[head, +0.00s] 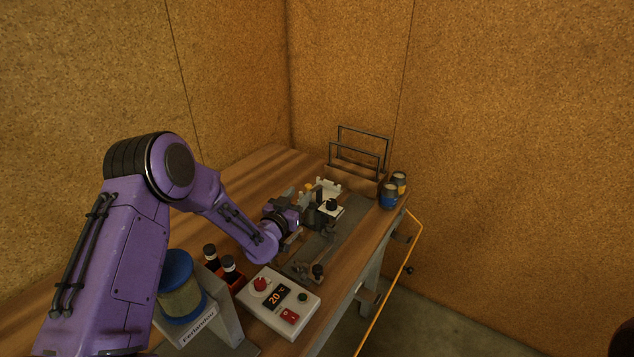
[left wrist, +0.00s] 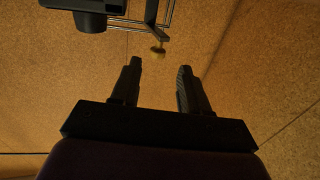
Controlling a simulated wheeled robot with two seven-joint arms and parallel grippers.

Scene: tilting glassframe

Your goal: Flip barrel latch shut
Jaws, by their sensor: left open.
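My left gripper (head: 306,203) reaches over the bench from the left in the head view. It is beside a grey and white bench device that has a black knob (head: 331,204) on a white block. In the left wrist view its two dark fingers (left wrist: 158,82) are apart, with nothing between them. A dark block (left wrist: 85,8) and a small brass-coloured knob (left wrist: 158,49) on a grey bracket lie beyond the fingertips. I cannot tell which part is the barrel latch or whether it is open or shut. My arm and gripper hide part of the device.
A white control box (head: 278,300) showing 20 °C stands in front. Dark bottles (head: 229,267) and a blue-capped jar (head: 179,290) are left of it. A wire rack (head: 358,150) and two small cans (head: 388,195) stand at the back. The bench's right edge is close to the device.

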